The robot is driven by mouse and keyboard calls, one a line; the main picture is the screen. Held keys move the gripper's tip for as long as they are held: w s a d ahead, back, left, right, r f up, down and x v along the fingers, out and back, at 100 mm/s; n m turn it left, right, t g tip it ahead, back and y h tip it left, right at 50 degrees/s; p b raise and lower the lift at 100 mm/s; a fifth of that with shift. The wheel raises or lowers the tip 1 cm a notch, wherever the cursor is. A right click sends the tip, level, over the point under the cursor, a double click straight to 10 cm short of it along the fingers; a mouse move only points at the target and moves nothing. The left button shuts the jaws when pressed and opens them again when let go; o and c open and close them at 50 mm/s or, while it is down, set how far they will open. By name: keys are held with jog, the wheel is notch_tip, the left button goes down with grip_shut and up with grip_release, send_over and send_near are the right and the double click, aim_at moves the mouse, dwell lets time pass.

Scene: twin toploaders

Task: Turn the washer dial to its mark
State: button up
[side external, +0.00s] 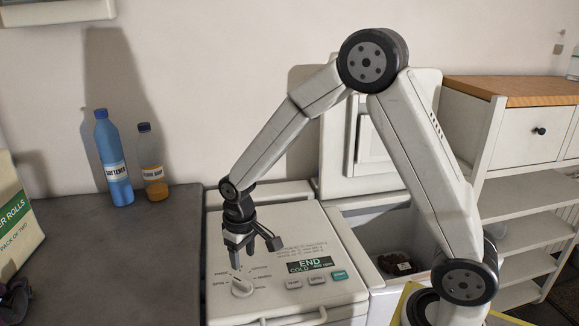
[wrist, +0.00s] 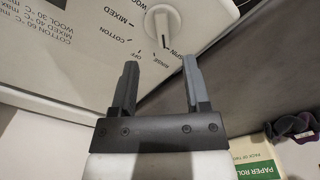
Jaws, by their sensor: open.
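The washer dial (side external: 242,287) is a pale round knob with a raised grip on the top panel of the near washer (side external: 320,235). In the wrist view the dial (wrist: 161,24) lies ahead of the fingertips, ringed by the words MIXED, COTTON, OFF, RINSE and SPIN. Its dark line points roughly toward RINSE and SPIN; I cannot tell the exact tick, and no separate target mark stands out. My gripper (side external: 237,264) points down just above the dial, open and empty. In the wrist view its two dark fingers (wrist: 160,66) stand apart, with a clear gap between them.
A blue bottle (side external: 115,160) and an orange-bottomed bottle (side external: 153,165) stand on the dark counter (side external: 110,250). A paper rolls pack (side external: 15,222) is at far left. An open tub with dark contents (side external: 395,265) lies right.

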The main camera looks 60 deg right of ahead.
aim_at(241, 281)
jog(key=shift+w+a+f, duration=0.15)
jog(key=shift+w+f, duration=0.2)
jog(key=shift+w, duration=0.25)
jog(key=shift+f, duration=3.9)
jog(key=shift+c, duration=0.2)
grip_shut()
